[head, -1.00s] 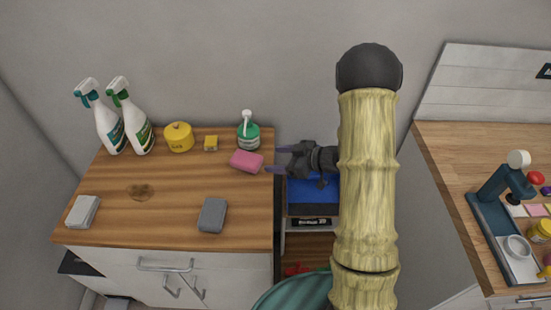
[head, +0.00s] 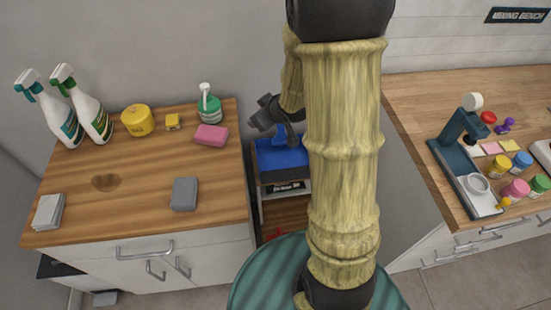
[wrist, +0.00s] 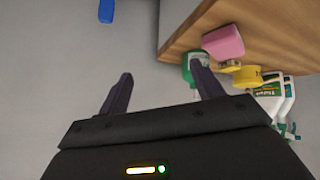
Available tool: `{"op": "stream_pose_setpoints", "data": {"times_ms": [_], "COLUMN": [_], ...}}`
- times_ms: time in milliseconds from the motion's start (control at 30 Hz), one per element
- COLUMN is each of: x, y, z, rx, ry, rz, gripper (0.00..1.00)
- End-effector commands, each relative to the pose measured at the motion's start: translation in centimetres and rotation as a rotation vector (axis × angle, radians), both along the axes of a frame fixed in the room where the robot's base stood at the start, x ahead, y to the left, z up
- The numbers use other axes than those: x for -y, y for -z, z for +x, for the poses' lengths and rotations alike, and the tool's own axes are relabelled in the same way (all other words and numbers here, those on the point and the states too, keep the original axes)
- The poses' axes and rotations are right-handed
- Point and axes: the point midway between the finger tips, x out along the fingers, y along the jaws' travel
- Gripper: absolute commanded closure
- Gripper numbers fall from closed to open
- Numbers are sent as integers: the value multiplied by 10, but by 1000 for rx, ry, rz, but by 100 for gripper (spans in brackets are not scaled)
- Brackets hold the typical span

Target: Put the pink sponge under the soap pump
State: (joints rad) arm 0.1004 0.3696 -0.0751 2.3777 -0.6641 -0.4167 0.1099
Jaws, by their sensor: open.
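The pink sponge (head: 211,135) lies flat on the wooden counter near its right edge, in front of the soap pump (head: 209,106). The soap pump is a green bottle with a white pump head, standing upright at the back. In the wrist view the pink sponge (wrist: 223,43) and the green pump bottle (wrist: 194,68) show at the upper right, by the counter's edge. My gripper (wrist: 163,88) is open and empty. In the head view my gripper (head: 261,115) hangs right of the counter, apart from the sponge and pump.
A yellow sponge (head: 172,121), a yellow pot (head: 137,120) and two spray bottles (head: 90,118) stand left of the pump. A grey sponge (head: 184,194) and white cloths (head: 49,212) lie nearer the front. A blue bin (head: 283,158) sits below my gripper. Another counter (head: 420,100) is at the right.

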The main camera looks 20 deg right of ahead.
Motion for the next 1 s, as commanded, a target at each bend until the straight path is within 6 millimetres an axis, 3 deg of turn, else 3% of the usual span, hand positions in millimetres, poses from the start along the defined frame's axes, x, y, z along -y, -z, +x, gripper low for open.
{"op": "stream_pose_setpoints", "data": {"times_ms": [167, 300, 467, 600, 1000], "x": [2, -9, -26, -31, -30], "y": [-14, -19, -23, -23, -23], "z": [-61, -120, -167, -178, -177], "rx": [-182, -355, -499, -537, -534], "ry": [208, 332, 401, 414, 414], "rz": [-14, 24, 75, 89, 88], "gripper": [34, 34, 34, 34, 34]}}
